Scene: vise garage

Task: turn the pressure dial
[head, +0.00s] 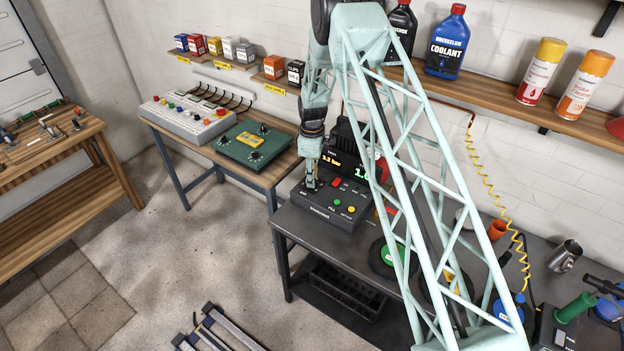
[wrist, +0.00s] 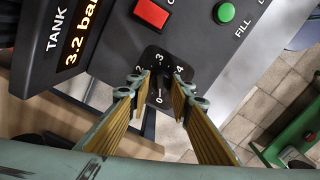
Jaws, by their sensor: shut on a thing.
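The pressure dial sits on a dark plate (wrist: 160,57) marked 2, 3, 4 and 0, at the near left of the compressor's control box (head: 334,212). My gripper (wrist: 157,93) reaches down over the dial in the wrist view, with one finger on each side, shut on its knob. In the head view my gripper (head: 311,184) stands over the dial and hides most of it. The knob's pointer position is hard to tell. The tank display (wrist: 80,35) reads 3.2 bar; a second green readout (head: 361,172) is partly hidden by my arm.
Beside the dial are a red switch (wrist: 151,13) and a green FILL button (wrist: 225,12). A green panel (head: 252,145) and a grey button console (head: 186,118) stand on the wooden bench to the left. A shelf with bottles and cans (head: 540,72) runs along the wall.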

